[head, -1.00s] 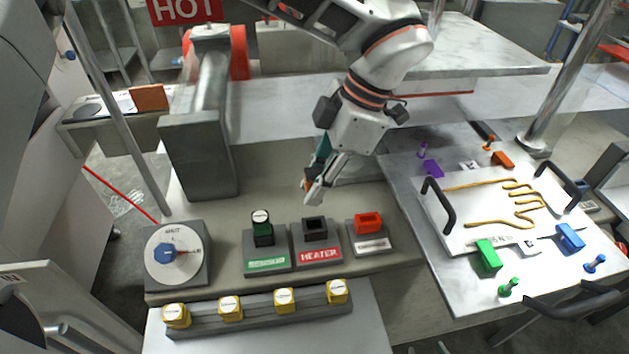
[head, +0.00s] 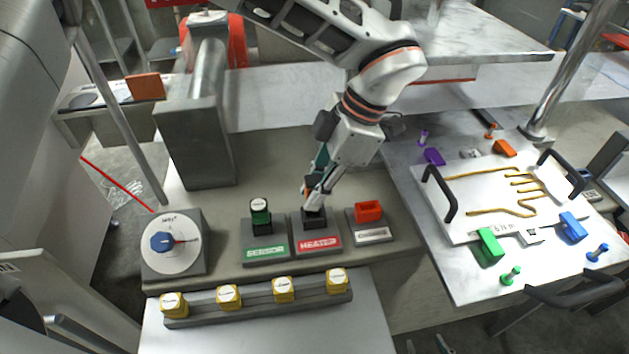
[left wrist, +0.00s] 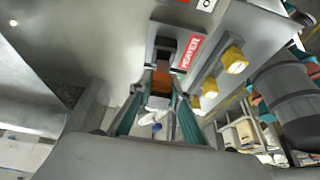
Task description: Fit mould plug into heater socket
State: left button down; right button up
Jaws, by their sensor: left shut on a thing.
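My left gripper (head: 314,203) is shut on the mould plug, directly over the heater socket (head: 315,224), a black holder behind a red "HEATER" label. The plug shows in the left wrist view as an orange-brown block (left wrist: 160,83) between the fingers. In the head view, only a bit of its orange (head: 306,190) shows beside the fingers. The plug's lower end is at or just above the socket mouth. The fingers hide the contact, so I cannot tell whether it is inside. My right gripper is not in view.
The sensor socket (head: 265,247) with a green plug stands left of the heater; a red socket (head: 368,211) stands right. Several yellow knobs (head: 228,296) line the front rail. A dial (head: 173,243) is at left. The mould plate (head: 490,205) lies on the right table.

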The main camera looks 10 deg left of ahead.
pick_arm(q)
jog(key=shift+f, duration=0.5)
jog(key=shift+p, duration=0.75)
dwell(1.7)
jog(key=shift+f+b, duration=0.4)
jog(key=shift+f, duration=0.75)
jog(key=c, duration=1.8)
grip_release()
jog(key=v, duration=1.2)
